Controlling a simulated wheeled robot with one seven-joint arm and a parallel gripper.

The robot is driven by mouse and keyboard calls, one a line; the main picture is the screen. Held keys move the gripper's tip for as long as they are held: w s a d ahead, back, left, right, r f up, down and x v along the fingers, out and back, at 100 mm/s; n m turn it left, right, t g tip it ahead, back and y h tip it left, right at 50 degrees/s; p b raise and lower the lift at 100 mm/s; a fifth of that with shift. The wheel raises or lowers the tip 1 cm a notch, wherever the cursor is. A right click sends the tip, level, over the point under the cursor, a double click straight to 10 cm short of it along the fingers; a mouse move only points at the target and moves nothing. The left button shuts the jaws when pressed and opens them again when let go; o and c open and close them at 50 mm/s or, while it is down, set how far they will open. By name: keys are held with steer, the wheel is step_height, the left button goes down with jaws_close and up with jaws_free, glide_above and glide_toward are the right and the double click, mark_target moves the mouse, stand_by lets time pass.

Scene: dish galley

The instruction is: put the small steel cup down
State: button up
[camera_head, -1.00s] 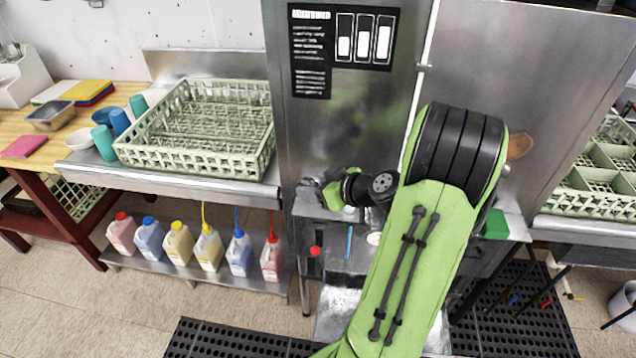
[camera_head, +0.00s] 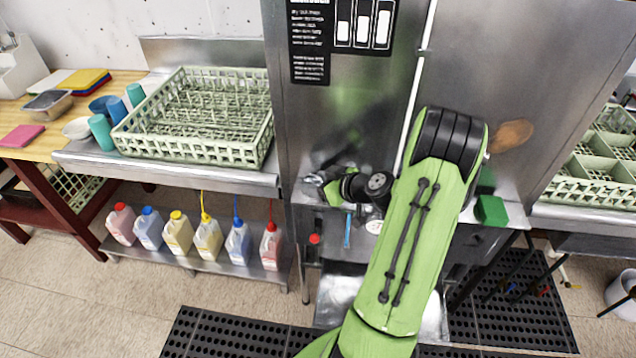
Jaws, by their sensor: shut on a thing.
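My gripper (camera_head: 324,179) is in front of the steel machine, mostly hidden behind my own wrist. It points left and is shut on a small shiny steel thing, which looks like the small steel cup (camera_head: 312,179). The cup is close to the machine's front, above or near its narrow steel ledge (camera_head: 308,199). I cannot tell whether it touches the ledge.
A green rack (camera_head: 190,150) stands on the steel counter at left, with cups and a bowl beside it. Several bottles (camera_head: 178,233) stand on the lower shelf. A green block (camera_head: 491,210) sits right of my arm. Another rack (camera_head: 590,192) is at far right.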

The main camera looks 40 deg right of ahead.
steer(key=o, duration=0.8)
steer(key=shift+f, duration=0.15)
steer(key=shift+c, duration=0.2)
